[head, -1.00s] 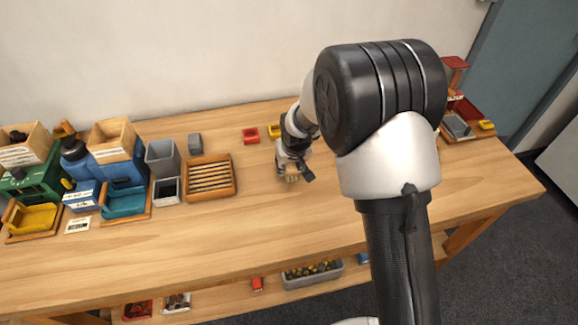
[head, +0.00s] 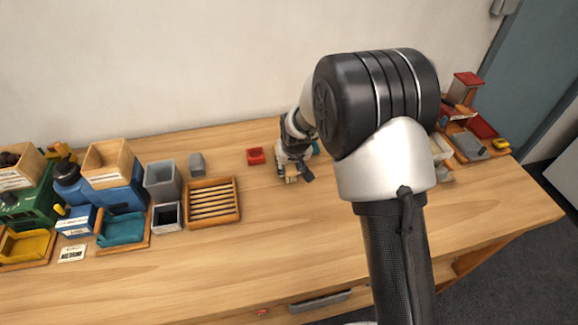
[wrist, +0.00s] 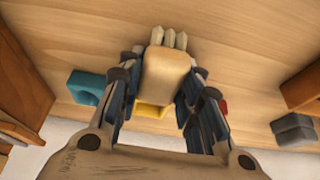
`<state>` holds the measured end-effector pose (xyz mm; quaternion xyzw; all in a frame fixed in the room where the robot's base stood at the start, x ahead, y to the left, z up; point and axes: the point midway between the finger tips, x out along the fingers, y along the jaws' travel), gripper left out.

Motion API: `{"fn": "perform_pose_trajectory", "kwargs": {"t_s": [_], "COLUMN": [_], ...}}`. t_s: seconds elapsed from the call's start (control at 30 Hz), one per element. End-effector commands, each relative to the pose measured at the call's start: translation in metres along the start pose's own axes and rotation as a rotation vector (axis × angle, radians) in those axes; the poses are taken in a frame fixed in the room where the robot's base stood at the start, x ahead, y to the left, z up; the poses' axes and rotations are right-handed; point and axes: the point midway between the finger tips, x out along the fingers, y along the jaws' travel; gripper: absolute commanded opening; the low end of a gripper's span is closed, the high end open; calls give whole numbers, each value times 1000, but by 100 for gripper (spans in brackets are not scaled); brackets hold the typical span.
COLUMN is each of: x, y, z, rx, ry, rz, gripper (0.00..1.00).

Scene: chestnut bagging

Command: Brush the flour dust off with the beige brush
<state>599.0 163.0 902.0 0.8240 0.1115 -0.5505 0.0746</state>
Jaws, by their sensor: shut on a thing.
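My gripper (wrist: 158,92) is shut on the beige brush (wrist: 166,72), which has a blocky body and pale bristle tufts pointing away from my wrist. In the head view my gripper (head: 290,172) is over the middle of the bench, toward the back, with the brush (head: 291,180) small below it. I cannot tell whether the bristles touch the wood. I cannot make out any flour dust in either view.
A red block-like bin (head: 256,156) stands just left of my gripper. A slatted wooden tray (head: 238,212), grey bins (head: 163,180) and blue and green machines (head: 116,190) are farther left. A red-topped stand (head: 467,80) is at the right end. The front bench middle is clear.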

Motion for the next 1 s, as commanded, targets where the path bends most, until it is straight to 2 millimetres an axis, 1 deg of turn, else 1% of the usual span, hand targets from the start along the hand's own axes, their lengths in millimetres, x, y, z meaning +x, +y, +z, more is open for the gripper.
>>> {"fn": "perform_pose_trajectory", "kwargs": {"t_s": [0.07, 0.1, 0.7, 0.83, 1.0], "x": [-10, -22, -69, -74, -74], "y": [1, 1, 5, 5, 5], "z": [-5, -11, -31, -33, -33], "rx": [1, 1, 5, 6, 6], "ry": [2, 6, 1, 1, 0], "rz": [0, 0, 2, 2, 2], "gripper": [10, 10, 10, 10, 10]}}
